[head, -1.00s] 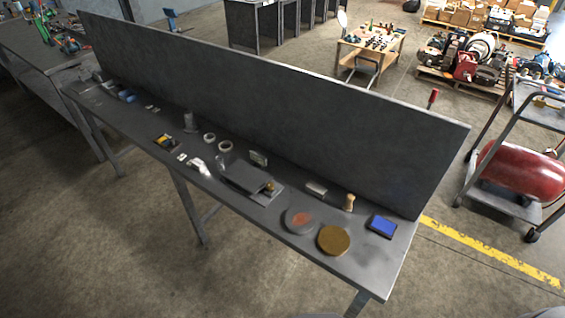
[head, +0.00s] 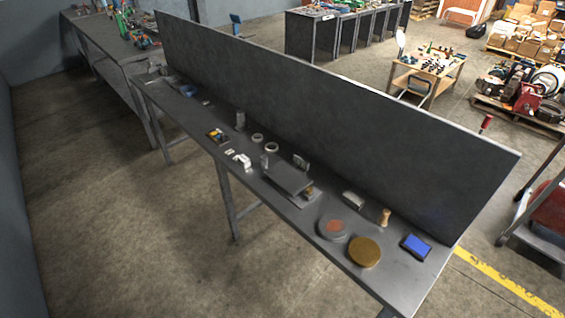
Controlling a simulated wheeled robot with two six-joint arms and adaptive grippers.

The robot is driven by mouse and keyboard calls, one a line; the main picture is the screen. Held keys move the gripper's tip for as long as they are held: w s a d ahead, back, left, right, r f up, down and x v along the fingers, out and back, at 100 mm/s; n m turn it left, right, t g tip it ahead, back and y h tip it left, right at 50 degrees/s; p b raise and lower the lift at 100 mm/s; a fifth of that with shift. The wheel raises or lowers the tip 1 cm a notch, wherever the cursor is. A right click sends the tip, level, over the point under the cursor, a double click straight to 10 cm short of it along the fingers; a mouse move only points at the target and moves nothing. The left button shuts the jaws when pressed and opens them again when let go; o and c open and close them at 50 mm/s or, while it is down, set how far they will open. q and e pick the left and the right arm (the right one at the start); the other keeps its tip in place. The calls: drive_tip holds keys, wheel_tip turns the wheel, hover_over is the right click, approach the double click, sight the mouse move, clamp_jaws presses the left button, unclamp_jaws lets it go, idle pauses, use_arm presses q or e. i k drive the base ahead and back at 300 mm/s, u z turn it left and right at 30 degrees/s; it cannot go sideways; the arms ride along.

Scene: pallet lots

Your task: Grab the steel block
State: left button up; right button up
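Several small grey metal pieces lie on a long dark workbench (head: 225,195), and I cannot tell for sure which is the steel block. A light grey rectangular block (head: 353,200) lies near the back panel, left of a wooden peg-like piece (head: 385,217). A smaller upright grey block (head: 301,162) stands behind a flat dark grey plate-like thing (head: 288,178). Another upright grey piece (head: 240,120) stands farther left. Neither of my grippers is in view.
A tall dark panel (head: 330,120) runs along the bench's back. On the bench are a blue pad (head: 415,246), a gold disc (head: 364,251), a grey disc with a reddish centre (head: 333,227) and pale rings (head: 271,147). The floor in front (head: 130,240) is clear.

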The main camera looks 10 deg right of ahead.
sight(242, 160)
drive_tip(key=k, duration=0.55)
drive_tip(key=u, duration=0.8)
drive_tip(key=i, duration=1.8)
drive_tip(key=z, duration=2.2)
